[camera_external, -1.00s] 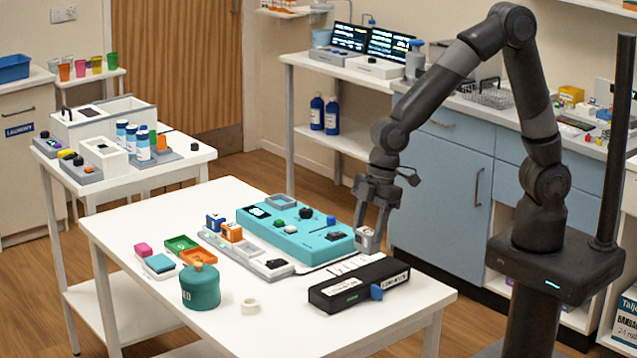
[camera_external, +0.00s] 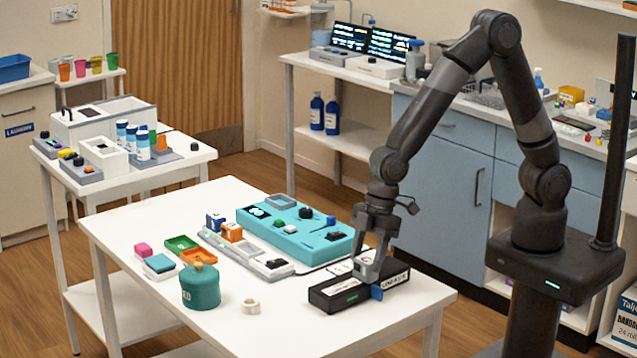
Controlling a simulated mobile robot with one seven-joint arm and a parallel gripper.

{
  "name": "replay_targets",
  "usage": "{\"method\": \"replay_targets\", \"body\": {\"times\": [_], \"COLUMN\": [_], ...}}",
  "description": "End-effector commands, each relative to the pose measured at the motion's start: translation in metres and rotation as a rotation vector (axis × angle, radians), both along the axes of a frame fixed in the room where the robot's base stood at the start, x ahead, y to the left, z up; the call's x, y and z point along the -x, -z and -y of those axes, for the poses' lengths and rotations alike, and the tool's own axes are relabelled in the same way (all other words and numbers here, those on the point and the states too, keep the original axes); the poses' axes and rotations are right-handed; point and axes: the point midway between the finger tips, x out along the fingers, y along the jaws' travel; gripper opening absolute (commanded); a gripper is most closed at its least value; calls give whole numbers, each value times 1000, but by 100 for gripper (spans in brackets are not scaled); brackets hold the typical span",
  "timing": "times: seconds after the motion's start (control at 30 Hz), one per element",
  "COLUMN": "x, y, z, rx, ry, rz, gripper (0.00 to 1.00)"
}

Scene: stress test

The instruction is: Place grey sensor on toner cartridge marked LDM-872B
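The black toner cartridge (camera_external: 335,295) lies on the front right of the white table. It has a white label on top, too small to read surely, and a blue tab (camera_external: 377,293) on its front side. My gripper (camera_external: 368,272) points down over the cartridge's right half. It is shut on a small light-grey block, the grey sensor (camera_external: 366,262), which shows between the fingers. The sensor is at or just above the cartridge top; I cannot tell whether they touch. The fingers hide part of the cartridge.
A teal device (camera_external: 290,240) with knobs stands behind, and a grey strip (camera_external: 245,255) with small parts lies beside it. A teal canister (camera_external: 200,287) and white tape roll (camera_external: 250,307) stand left of the cartridge. The table's front right corner (camera_external: 430,297) is clear.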

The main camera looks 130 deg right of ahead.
Motion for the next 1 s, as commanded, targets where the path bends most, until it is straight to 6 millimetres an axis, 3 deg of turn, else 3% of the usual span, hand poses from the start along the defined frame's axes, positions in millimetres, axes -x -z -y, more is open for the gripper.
{"method": "replay_targets", "body": {"times": [0.2,0.57,1.0], "x": [0,1,21], "y": [-1,-8,-82], "z": [0,0,0], "rx": [0,1,2], "ry": [0,0,0], "rz": [1,2,4], "gripper": [72,72,72]}}
